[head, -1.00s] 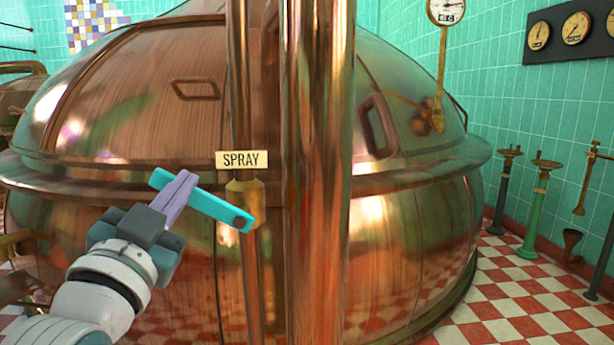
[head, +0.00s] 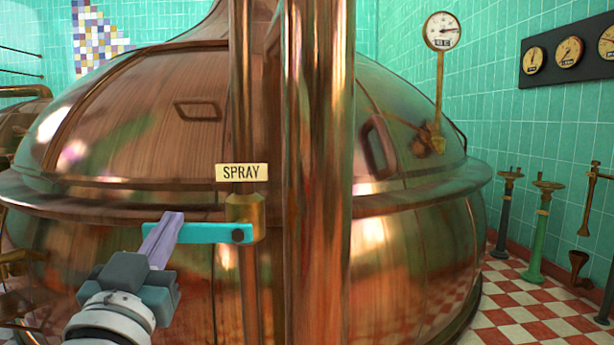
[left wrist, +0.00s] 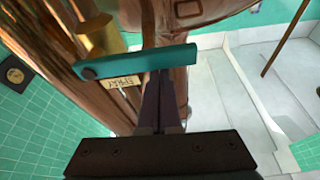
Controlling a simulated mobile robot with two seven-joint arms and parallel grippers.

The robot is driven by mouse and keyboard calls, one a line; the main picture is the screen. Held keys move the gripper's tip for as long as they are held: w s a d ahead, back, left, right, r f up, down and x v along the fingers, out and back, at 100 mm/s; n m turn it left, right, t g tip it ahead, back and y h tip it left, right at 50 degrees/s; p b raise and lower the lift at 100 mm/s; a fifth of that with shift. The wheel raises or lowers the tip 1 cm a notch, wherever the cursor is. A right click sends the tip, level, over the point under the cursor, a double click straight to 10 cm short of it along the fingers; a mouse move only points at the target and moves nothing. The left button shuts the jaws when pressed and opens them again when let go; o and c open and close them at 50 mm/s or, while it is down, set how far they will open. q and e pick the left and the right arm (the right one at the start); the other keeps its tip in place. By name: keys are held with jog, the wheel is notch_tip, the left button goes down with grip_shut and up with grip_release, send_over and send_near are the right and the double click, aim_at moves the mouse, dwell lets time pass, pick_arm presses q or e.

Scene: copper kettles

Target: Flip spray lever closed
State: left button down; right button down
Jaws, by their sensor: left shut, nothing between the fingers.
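The turquoise spray lever (head: 208,233) points left from its dark pivot on a brass valve (head: 246,212) and is about level. A SPRAY sign (head: 241,172) sits just above the valve on a thin copper pipe. My left gripper (head: 165,228) is shut and empty, its lilac fingers at the free end of the lever. The lever also shows in the left wrist view (left wrist: 135,62), crossing at the tips of my left gripper (left wrist: 162,80). I cannot tell for sure whether they touch. My right gripper is not in view.
A thick copper pipe (head: 318,200) stands right of the valve. The large copper kettle (head: 130,150) fills the space behind. A dial gauge (head: 444,31) and floor-standing valves (head: 543,225) are at the right, over a red and white checked floor (head: 515,305).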

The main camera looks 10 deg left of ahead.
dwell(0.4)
pick_arm(q)
jog(key=s+d+p, duration=0.2)
jog(key=s+p, duration=0.2)
jog(key=s, duration=0.5)
jog(key=shift+d+r+p, duration=0.3)
jog(key=shift+p, duration=0.1)
jog(key=shift+r, duration=0.1)
